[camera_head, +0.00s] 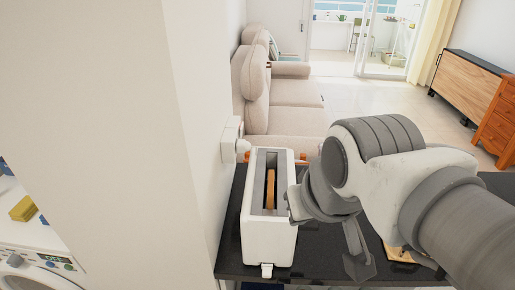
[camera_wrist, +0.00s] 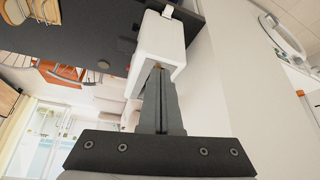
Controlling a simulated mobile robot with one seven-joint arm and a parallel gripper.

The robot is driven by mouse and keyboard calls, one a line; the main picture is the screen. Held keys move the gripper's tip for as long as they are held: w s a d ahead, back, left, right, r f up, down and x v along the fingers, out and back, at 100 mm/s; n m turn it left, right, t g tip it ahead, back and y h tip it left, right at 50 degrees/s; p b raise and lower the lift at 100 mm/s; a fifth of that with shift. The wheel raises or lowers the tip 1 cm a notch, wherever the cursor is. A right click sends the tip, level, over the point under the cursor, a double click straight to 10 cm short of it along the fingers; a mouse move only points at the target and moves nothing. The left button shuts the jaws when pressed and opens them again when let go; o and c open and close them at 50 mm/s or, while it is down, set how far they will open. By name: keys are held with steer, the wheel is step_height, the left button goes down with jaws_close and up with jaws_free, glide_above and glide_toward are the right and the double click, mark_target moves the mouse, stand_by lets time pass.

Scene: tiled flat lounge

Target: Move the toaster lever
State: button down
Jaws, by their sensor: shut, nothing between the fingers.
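A white toaster (camera_head: 268,235) stands on the dark counter, with brown bread (camera_head: 270,188) in its top slot. Its small white lever (camera_head: 267,270) sticks out low on the end nearest the head camera. My gripper (camera_head: 361,264) is shut and empty, pointing down to the right of the toaster in the head view. The lever (camera_wrist: 167,12) shows at the upper edge there, apart from the fingers. My wrist hides part of the toaster's right side.
The dark counter (camera_head: 232,262) has free room right of the toaster, with a wooden item (camera_head: 398,253) partly behind my arm. A white wall (camera_head: 205,110) with a plug fitting (camera_head: 232,140) stands close on the left. A beige sofa (camera_head: 290,95) lies beyond.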

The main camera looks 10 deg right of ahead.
steer(key=w+p, duration=0.1)
steer(key=w, duration=0.1)
steer(key=m+g+p, duration=0.2)
steer(key=g+p, duration=0.2)
steer(key=p, duration=0.4)
glide_above(313, 222)
step_height(313, 222, down, 10)
steer(key=shift+s, duration=0.35)
steer(key=f+b, duration=0.1)
steer(key=f, duration=0.1)
steer(key=f+b, duration=0.4)
steer(key=f, duration=0.1)
steer(key=shift+w, duration=0.35)
